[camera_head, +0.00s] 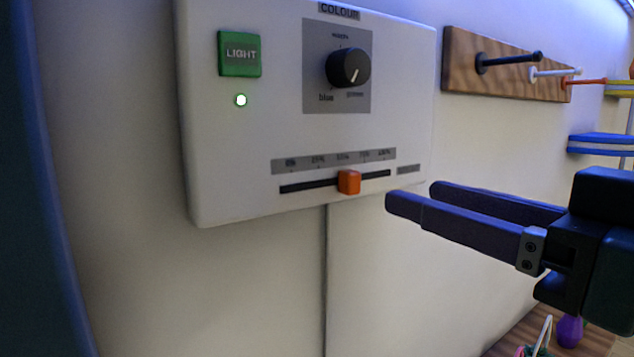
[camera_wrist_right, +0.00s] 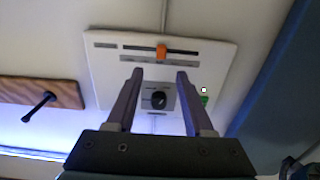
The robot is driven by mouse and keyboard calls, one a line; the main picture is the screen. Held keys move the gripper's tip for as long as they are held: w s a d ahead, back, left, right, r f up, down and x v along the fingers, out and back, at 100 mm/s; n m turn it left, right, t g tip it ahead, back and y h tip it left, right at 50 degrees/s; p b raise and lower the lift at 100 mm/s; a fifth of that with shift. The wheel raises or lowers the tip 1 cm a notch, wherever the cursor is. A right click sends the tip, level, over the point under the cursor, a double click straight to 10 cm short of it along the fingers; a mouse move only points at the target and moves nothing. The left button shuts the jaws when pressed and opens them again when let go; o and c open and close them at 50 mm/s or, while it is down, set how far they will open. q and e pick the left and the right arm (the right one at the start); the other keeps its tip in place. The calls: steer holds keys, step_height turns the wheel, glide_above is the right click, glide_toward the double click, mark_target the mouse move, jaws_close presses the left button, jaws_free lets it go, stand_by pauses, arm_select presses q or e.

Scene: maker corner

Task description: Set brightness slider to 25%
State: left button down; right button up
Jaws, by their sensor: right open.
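The brightness slider has an orange knob (camera_head: 349,182) on a dark horizontal slot (camera_head: 310,187) low on the white wall panel (camera_head: 230,180). The knob stands near the 50% mark of the scale (camera_head: 333,160), slightly right of the slot's middle. My right gripper (camera_head: 412,196) is open and empty, to the right of the knob and apart from it in the head view. In the right wrist view the orange knob (camera_wrist_right: 161,51) shows beyond and between the open fingers (camera_wrist_right: 160,75). My left gripper is not in view.
The panel also carries a green LIGHT button (camera_head: 240,54), a lit lamp (camera_head: 241,100) and a black colour dial (camera_head: 348,68). A wooden peg rail (camera_head: 460,65) and blue shelf-like items (camera_head: 600,140) are at right. The wall below the panel is mostly clear.

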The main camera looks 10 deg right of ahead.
mark_target(356, 178)
steer(key=p+x, duration=0.2)
steer(key=x, duration=0.5)
steer(key=shift+r+p, duration=0.1)
steer(key=shift+p, duration=0.3)
steer(key=shift+w+a, duration=0.25)
steer(key=shift+w, duration=0.25)
jaws_close()
stand_by(0.5)
